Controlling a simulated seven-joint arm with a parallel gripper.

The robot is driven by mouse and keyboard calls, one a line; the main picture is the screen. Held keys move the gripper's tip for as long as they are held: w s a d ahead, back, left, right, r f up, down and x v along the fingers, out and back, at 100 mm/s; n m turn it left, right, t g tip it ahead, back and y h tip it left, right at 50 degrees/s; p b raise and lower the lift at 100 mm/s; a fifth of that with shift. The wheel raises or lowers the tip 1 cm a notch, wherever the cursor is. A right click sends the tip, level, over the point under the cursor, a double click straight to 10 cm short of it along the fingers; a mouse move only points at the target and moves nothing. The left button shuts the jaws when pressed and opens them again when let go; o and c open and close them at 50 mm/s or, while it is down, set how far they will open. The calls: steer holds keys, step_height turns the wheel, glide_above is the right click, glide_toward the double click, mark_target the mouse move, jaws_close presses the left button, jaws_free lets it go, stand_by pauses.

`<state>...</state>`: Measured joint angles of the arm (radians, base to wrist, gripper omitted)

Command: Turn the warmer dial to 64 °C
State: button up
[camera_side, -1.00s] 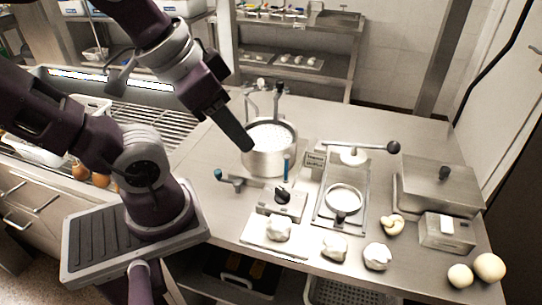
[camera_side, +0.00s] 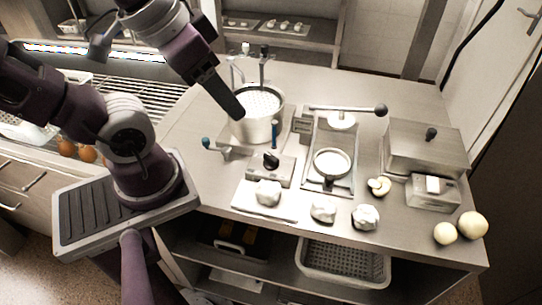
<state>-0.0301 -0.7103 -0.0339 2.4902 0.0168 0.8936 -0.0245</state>
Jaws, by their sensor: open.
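A small grey box (camera_side: 285,173) with a black dial (camera_side: 271,160) on it stands on the steel counter in front of a pot. I take this for the warmer dial; its markings are too small to read. My gripper (camera_side: 235,112) points down and right, in front of the left side of the pot (camera_side: 258,128), above and left of the dial. It is apart from the dial and holds nothing that I can see. Its fingers overlap in this view, so the gap between them is hidden.
A blue upright handle (camera_side: 274,134) rises behind the dial. A second blue-ended lever (camera_side: 207,143) is to the left.

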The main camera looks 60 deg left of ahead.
steer(key=w+a+f+n+g+y, duration=0.2)
steer(key=w+a+f+g, duration=0.15)
steer(key=w+f, duration=0.4)
steer(key=g+h, duration=0.2)
glide_above(273, 155)
steer(key=shift+n, duration=0.3)
step_height(273, 155, down, 5)
steer(key=shift+s+a+f, duration=0.1)
steer(key=shift+s, duration=0.05)
steer(key=shift+f, duration=0.25)
step_height(273, 155, down, 7)
steer(key=shift+r, duration=0.1)
jaws_close()
